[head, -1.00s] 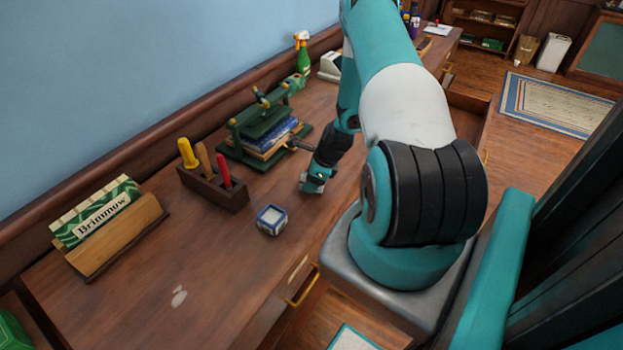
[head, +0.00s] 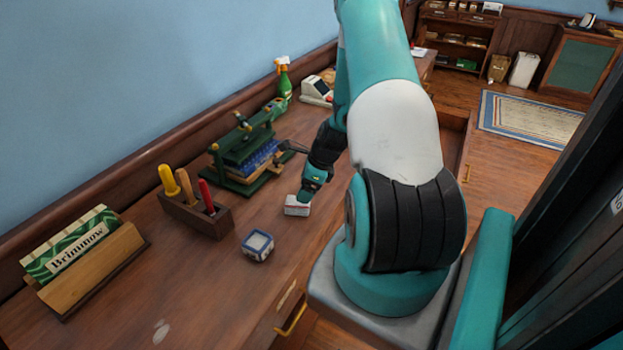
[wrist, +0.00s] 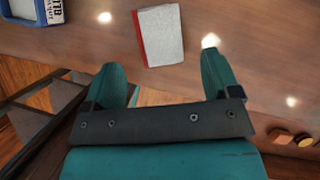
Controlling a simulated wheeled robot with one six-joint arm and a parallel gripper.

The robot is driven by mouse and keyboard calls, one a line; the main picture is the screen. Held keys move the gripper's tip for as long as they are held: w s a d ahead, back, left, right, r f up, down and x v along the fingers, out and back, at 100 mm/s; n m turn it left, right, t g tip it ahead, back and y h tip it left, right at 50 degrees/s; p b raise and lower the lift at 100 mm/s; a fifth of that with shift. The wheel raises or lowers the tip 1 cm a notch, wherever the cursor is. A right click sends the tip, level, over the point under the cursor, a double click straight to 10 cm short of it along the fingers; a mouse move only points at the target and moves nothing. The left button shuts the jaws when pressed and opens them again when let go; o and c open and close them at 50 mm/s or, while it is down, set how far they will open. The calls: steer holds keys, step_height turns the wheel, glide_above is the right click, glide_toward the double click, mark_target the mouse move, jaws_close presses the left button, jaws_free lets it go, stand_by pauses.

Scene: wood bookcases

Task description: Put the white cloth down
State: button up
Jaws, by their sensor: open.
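The white cloth (head: 297,206) lies on the wooden desk, small and folded, with a red band along one edge. It also shows in the wrist view (wrist: 163,36), flat on the desktop just beyond the fingertips. My gripper (head: 306,194) is just above and beside the cloth in the head view. In the wrist view its two fingers (wrist: 163,64) are spread apart with nothing between them, and a gap shows between them and the cloth.
A blue-and-white box (head: 257,246) stands left of the cloth, near a tool block (head: 199,217). A green book press (head: 247,155) stands behind. A sign holder (head: 93,268) is at the left. The desk's front left is mostly clear.

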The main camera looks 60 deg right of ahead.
steer(key=a+v, duration=0.1)
steer(key=v, duration=0.4)
steer(key=w+a+r+n+g+y, duration=0.1)
steer(key=w+a+r+n, duration=0.2)
steer(key=a+r+n, duration=0.7)
steer(key=w+a+r+n+y, duration=0.1)
steer(key=w+a+r+n, duration=0.2)
steer(key=a+r+n, duration=0.65)
steer(key=s+a+r+n+g, duration=0.1)
steer(key=s+a+r+n, duration=0.2)
steer(key=s+a+n, duration=0.5)
steer(key=s+a+r+n+g, duration=0.2)
steer(key=s+a+r+n, duration=0.1)
steer(key=s+a+n, duration=0.6)
steer(key=a+n, duration=0.1)
steer(key=a, duration=0.2)
steer(key=shift+b, duration=0.3)
steer(key=shift+a, duration=0.1)
